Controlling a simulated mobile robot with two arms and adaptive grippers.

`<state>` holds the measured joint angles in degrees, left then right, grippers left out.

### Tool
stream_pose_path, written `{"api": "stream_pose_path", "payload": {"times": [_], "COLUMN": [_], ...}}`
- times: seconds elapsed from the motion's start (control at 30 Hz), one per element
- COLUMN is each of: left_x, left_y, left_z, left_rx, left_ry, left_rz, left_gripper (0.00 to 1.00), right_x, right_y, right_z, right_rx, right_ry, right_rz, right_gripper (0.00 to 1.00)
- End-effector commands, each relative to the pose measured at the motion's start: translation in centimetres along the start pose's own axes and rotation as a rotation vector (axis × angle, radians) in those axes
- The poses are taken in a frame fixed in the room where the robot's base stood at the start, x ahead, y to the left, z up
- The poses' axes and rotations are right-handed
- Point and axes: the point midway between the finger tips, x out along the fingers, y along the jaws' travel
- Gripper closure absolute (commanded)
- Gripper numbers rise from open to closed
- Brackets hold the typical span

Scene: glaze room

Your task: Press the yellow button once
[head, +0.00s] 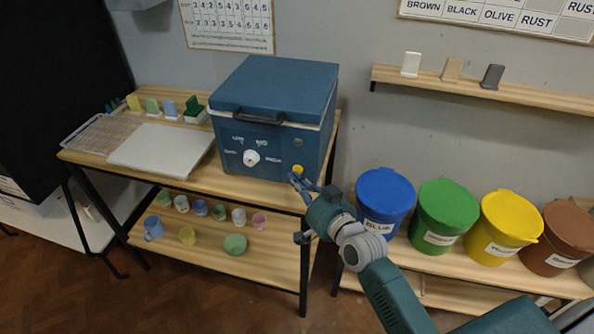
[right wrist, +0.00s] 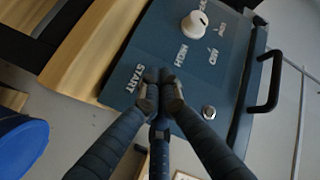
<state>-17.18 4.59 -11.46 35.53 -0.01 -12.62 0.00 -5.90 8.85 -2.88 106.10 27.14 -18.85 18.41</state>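The yellow button (head: 297,169) sits low at the right of the front face of a blue box-shaped kiln (head: 268,92). My right gripper (head: 298,183) is just below and in front of the button in the head view. In the right wrist view its fingertips (right wrist: 160,88) are drawn together, with nothing seen between them. They lie over the panel beside the word START and hide the button there. I cannot tell whether they touch it. My left gripper is not in view.
The kiln's panel also has a white knob (head: 251,158) and a dark handle (head: 258,118). A pale board (head: 160,147) lies left of the kiln on the wooden table. Cups stand on the shelf below. Lidded buckets, the nearest blue (head: 384,190), stand close right of my arm.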

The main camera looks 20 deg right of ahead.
Motion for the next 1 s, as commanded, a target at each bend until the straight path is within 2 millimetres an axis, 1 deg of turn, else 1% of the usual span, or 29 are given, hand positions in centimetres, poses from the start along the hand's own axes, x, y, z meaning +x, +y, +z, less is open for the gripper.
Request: {"api": "stream_pose_path", "payload": {"times": [1.0], "left_x": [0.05], "left_y": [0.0], "left_z": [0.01], "left_rx": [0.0], "left_ry": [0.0], "left_rz": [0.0], "left_gripper": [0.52], "right_x": [0.61], "right_y": [0.45], "right_z": [-0.45], "right_rx": [0.0], "right_ry": [0.0], "right_rz": [0.0], "right_gripper": [1.0]}}
